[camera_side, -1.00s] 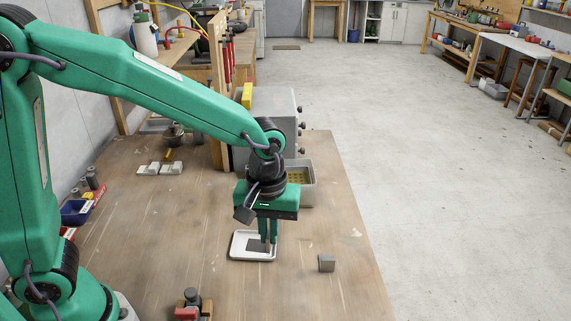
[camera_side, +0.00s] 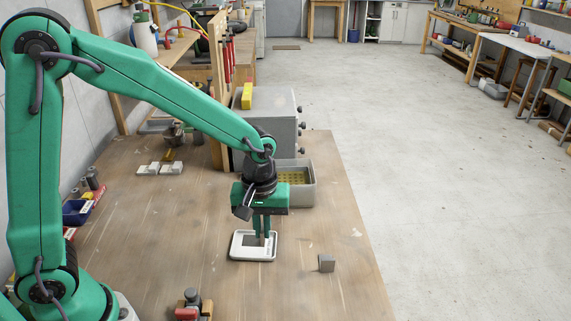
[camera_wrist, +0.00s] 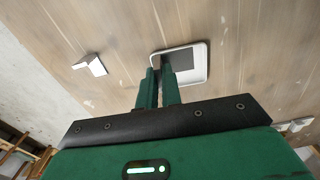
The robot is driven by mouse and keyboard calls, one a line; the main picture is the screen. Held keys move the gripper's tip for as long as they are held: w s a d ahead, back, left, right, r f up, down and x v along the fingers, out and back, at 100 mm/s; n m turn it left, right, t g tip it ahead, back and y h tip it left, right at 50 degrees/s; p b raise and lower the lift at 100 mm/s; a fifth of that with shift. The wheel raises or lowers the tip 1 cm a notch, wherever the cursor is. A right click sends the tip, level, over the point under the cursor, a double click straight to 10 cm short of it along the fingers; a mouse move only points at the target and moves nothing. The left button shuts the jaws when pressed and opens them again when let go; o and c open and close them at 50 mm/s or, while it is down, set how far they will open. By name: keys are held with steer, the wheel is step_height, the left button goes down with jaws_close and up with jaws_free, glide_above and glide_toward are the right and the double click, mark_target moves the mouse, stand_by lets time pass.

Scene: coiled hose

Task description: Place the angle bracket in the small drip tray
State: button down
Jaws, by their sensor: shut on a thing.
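The small drip tray (camera_side: 236,254) is white and shallow, with a raised rim, and lies flat on the bench. It also shows in the wrist view (camera_wrist: 203,68). My gripper (camera_side: 264,238) points down over the tray and is shut on the angle bracket. The bracket shows as a dark grey flat plate (camera_side: 251,241) beside the fingertips, within the tray's outline. The wrist view shows the same dark plate (camera_wrist: 181,60) just past the fingers. I cannot tell whether the bracket touches the tray floor.
A grey bin (camera_side: 308,190) and a grey drawer cabinet (camera_side: 270,125) stand behind. A red and dark tool (camera_side: 190,306) lies at the front.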

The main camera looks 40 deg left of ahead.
steer(key=w+a+f, duration=0.1)
steer(key=a, duration=0.1)
steer(key=w+a+f, duration=0.2)
steer(key=shift+w+a+f, duration=0.1)
steer(key=shift+w, duration=0.15)
steer(key=shift+f, duration=0.1)
steer(key=shift+f, duration=1.9)
steer(key=shift+f, duration=0.15)
steer(key=c, duration=1.6)
jaws_free()
